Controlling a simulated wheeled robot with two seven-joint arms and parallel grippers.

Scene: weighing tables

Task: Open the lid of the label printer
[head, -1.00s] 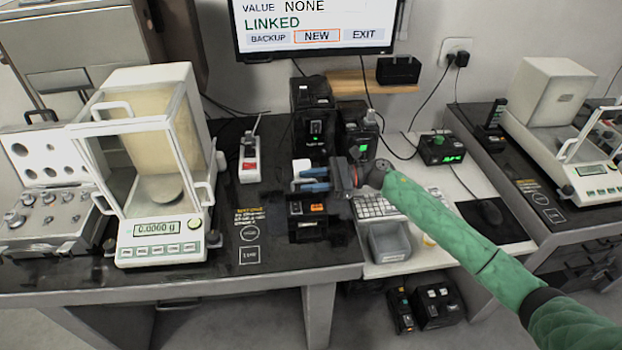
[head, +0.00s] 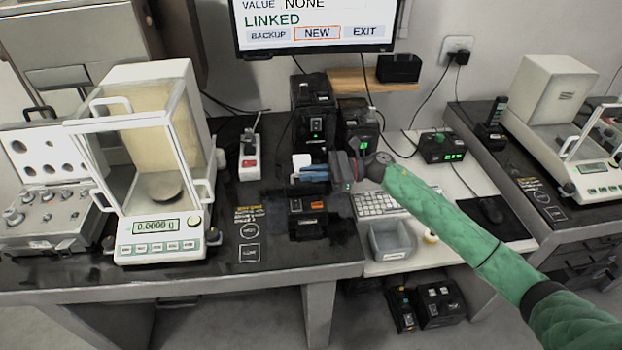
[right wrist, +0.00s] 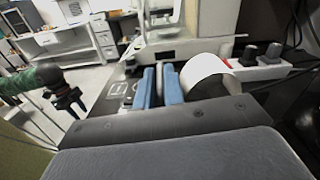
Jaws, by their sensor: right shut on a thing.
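The label printer (head: 306,223) is a black box with an orange-lit panel, right of the balance on the dark table. My right gripper (head: 312,174) is at its rear upper part in the head view, its blue fingers pointing left and close together. In the right wrist view the fingers (right wrist: 160,86) are shut on a thin dark part, seemingly the lid's edge, mostly hidden between them. A white roll (right wrist: 204,72) is beside the fingers. My left gripper (right wrist: 68,99) shows small and dark at the left of the right wrist view; its jaws are unclear.
A glass-sided balance (head: 160,228) stands left of the printer. A power strip (head: 250,162) lies behind, with black devices (head: 316,110) at the back. A grey bin (head: 391,241) and a keyboard (head: 378,204) are to the right, below my right arm.

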